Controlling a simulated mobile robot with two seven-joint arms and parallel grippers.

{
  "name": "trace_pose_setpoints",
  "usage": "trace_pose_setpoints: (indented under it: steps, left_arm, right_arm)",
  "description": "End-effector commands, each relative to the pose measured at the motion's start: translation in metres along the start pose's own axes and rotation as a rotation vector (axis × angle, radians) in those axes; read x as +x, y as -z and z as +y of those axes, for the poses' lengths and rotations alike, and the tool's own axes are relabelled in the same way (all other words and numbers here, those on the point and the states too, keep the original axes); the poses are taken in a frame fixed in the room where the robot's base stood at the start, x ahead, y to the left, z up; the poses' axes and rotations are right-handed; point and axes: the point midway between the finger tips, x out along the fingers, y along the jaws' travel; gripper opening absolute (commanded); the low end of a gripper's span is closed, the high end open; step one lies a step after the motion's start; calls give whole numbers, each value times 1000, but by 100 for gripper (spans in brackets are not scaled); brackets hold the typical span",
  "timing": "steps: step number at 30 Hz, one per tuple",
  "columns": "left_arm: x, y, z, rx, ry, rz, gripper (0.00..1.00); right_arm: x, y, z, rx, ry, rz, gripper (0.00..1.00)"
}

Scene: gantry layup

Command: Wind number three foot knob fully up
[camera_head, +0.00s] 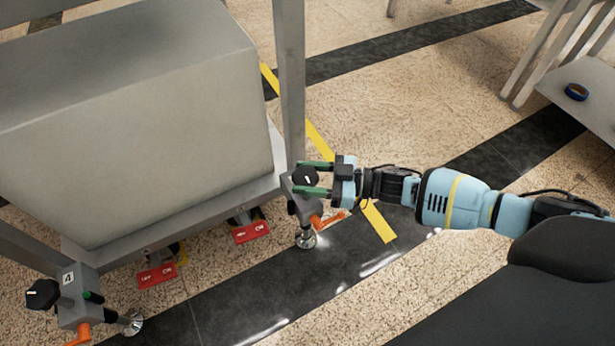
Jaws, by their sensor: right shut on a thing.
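A black foot knob (303,175) with a white mark sits on the bracket at the frame's corner post. My right gripper (312,178) comes in from the right and is shut on this knob, with one green finger on each side. The knob's number label cannot be seen. Below it an orange lever (327,219) sticks out and a metal foot (305,238) stands at the dark floor strip. My left gripper is not in view.
Another foot, labelled 4 (68,278), has its own black knob (42,294) at the lower left. Red tagged pedals (250,232) show under the grey frame (190,215). A table with a blue tape roll (576,91) stands at the upper right. Floor between is clear.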

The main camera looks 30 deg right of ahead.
Motion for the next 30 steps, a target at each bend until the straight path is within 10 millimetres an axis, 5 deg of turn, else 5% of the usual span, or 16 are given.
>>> trace_pose_setpoints:
  steps: [10, 11, 15, 25, 30]
  left_arm:
    - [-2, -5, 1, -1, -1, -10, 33]
    - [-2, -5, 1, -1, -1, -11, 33]
    - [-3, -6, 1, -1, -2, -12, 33]
    - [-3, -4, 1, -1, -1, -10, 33]
    - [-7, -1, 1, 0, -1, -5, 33]
  right_arm:
    - [0, 1, 0, 0, 2, 2, 26]
    - [0, 1, 0, 0, 2, 2, 51]
    - [0, 1, 0, 0, 2, 2, 70]
    - [-2, 0, 0, 0, 1, 0, 71]
    - [-22, 0, 0, 0, 0, -2, 71]
